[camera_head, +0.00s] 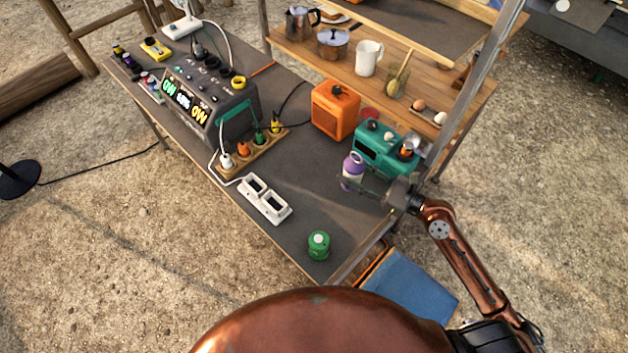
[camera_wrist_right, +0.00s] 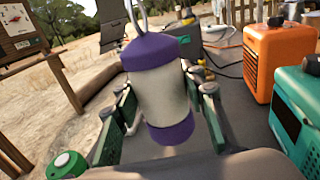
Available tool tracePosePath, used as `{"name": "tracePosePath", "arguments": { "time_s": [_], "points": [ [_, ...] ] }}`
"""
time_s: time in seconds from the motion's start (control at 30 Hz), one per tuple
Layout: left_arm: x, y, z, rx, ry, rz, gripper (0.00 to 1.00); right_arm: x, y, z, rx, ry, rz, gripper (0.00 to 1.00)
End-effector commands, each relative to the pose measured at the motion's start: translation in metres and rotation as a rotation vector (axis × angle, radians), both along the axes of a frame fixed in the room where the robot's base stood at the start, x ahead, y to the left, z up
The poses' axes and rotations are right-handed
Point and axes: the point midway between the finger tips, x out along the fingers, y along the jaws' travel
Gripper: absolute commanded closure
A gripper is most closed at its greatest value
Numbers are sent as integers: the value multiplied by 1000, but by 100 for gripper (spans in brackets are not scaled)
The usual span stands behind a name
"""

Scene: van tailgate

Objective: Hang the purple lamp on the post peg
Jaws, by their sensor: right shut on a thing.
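The purple lamp (camera_head: 352,170) has a purple cap, a pale body and a purple base. It is upright over the right part of the grey table, beside the teal box; I cannot tell whether its base touches the table. My right gripper (camera_head: 366,182) is shut around its body. In the right wrist view the lamp (camera_wrist_right: 160,85) stands between the two fingers of my right gripper (camera_wrist_right: 163,98), with a wire handle rising from its cap. A metal post (camera_head: 474,82) rises at the table's right corner. I cannot make out a peg on it. My left gripper is not in view.
A teal box (camera_head: 376,155) and an orange box (camera_head: 335,108) stand close behind the lamp. A green lamp (camera_head: 319,245) and white sockets (camera_head: 265,200) are on the table (camera_head: 300,185). A wooden shelf (camera_head: 300,50) holds pots, a mug and eggs.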

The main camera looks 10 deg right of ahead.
Motion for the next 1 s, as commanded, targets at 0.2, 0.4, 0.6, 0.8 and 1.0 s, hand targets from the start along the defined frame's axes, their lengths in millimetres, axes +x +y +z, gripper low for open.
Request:
{"name": "tracePosePath", "arguments": {
  "time_s": [0.2,0.4,0.6,0.8,1.0],
  "points": [
    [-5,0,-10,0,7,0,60,36,33,-22,4,-2,2,92],
    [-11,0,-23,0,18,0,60,68,62,-51,3,2,1,92],
    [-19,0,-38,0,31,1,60,86,79,-81,2,2,1,92],
    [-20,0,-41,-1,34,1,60,92,84,-88,1,-1,1,92],
    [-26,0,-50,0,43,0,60,98,89,-104,0,0,0,92]
  ]
}}
